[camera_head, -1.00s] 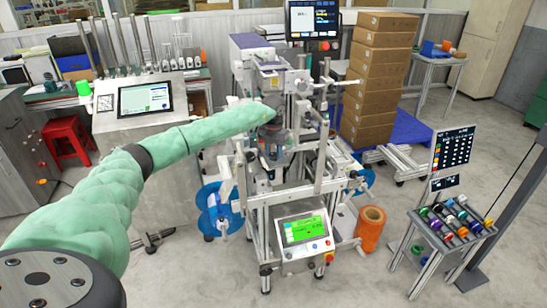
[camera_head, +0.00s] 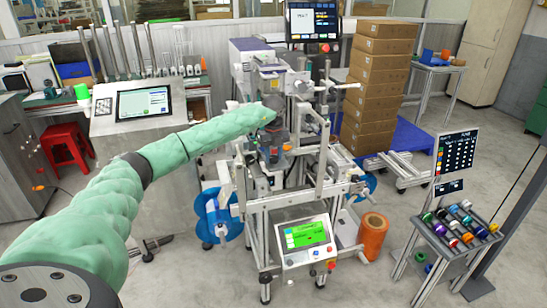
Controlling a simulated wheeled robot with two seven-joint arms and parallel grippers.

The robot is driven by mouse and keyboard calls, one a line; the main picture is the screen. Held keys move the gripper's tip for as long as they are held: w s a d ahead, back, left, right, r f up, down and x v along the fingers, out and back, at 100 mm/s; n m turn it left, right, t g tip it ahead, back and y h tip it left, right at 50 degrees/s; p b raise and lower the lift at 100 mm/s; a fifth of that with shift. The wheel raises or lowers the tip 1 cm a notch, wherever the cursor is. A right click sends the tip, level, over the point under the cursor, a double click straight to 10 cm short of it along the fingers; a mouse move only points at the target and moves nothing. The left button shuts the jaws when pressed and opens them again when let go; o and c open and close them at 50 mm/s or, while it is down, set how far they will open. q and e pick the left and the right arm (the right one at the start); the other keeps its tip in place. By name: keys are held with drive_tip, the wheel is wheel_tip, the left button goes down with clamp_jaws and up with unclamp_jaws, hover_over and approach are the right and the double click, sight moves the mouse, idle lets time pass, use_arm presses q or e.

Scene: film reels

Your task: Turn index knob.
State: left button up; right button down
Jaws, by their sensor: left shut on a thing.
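My left arm reaches in from the left to the middle of the reel machine (camera_head: 284,215). My left gripper (camera_head: 273,152) points down among the machine's frame posts and is shut on a small part there. The machine's tilted control panel (camera_head: 305,239), with a lit green screen, sits below and to the right of the gripper. My right gripper is out of view.
Metal posts stand close around my left gripper. A blue reel (camera_head: 217,214) is at the machine's left, an orange roll (camera_head: 373,236) on the floor at its right. Stacked cartons (camera_head: 379,85) stand behind right. A rack of coloured rolls (camera_head: 452,238) stands at the right; floor between is clear.

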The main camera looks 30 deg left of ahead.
sight(274, 157)
use_arm(q)
drive_tip(key=shift+n, duration=0.7)
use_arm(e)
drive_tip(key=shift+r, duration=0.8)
use_arm(q)
drive_tip(key=o, duration=1)
drive_tip(key=shift+r+b, duration=0.25)
drive_tip(key=shift+b, duration=0.05)
wheel_tip(274, 157, up, 6)
drive_tip(key=shift+r+b, duration=0.1)
drive_tip(key=shift+b, duration=0.8)
drive_tip(key=shift+r, duration=0.55)
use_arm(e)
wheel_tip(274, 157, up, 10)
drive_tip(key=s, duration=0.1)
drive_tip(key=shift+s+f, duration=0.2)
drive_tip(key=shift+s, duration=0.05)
use_arm(q)
drive_tip(key=shift+a, duration=0.1)
